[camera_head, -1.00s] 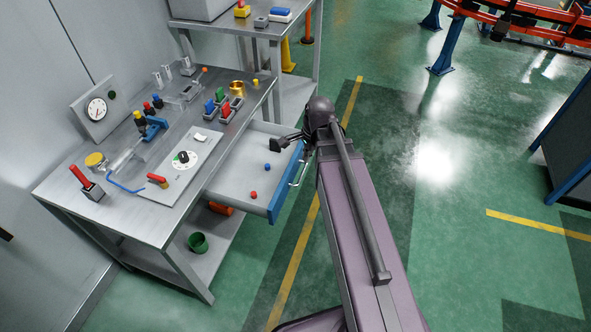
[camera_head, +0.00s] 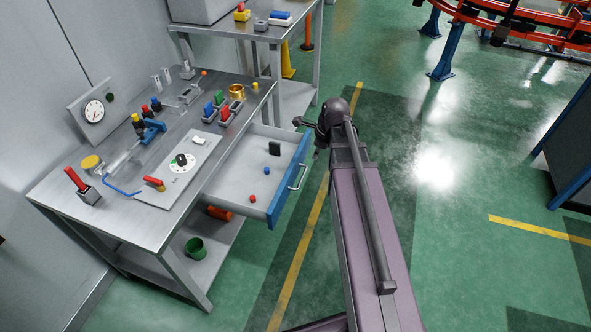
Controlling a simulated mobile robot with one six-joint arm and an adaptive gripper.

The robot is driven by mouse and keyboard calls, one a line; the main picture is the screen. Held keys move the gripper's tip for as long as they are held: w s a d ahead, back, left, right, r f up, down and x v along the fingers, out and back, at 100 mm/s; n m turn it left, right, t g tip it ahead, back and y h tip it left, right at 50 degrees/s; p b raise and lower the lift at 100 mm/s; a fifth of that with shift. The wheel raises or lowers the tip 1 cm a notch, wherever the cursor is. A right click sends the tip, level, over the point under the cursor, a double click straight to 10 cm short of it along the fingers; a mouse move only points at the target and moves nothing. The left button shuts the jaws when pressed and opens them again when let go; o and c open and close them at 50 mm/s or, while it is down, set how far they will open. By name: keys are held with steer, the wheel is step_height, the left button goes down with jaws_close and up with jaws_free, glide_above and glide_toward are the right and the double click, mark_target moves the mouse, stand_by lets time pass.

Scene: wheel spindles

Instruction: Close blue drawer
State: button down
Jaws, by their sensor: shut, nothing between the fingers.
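The blue drawer (camera_head: 287,186) is pulled out from the right side of the metal workbench. Its blue front with a light handle (camera_head: 298,177) faces right. Inside the grey tray are a small black block (camera_head: 275,148), a blue ball (camera_head: 267,171) and a red ball (camera_head: 252,198). My gripper (camera_head: 299,121) is outside the drawer, by the far end of its front, and appears shut with nothing held. It is small and partly hidden by my wrist.
The workbench (camera_head: 120,213) carries a dial gauge (camera_head: 94,111), a white dial plate (camera_head: 180,165) and several coloured parts. A green cup (camera_head: 195,248) stands on the lower shelf. A second table (camera_head: 262,31) stands behind.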

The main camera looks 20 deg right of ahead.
steer(key=shift+f, duration=0.1)
steer(key=b, duration=1)
glide_above(301, 182)
steer(key=x, duration=0.3)
steer(key=d+x, duration=0.1)
steer(key=x, duration=0.2)
steer(key=s+d+x, duration=0.1)
steer(key=x, duration=0.2)
steer(key=shift+f, duration=0.4)
steer(key=shift+w+a, duration=0.5)
steer(key=shift+a, duration=0.3)
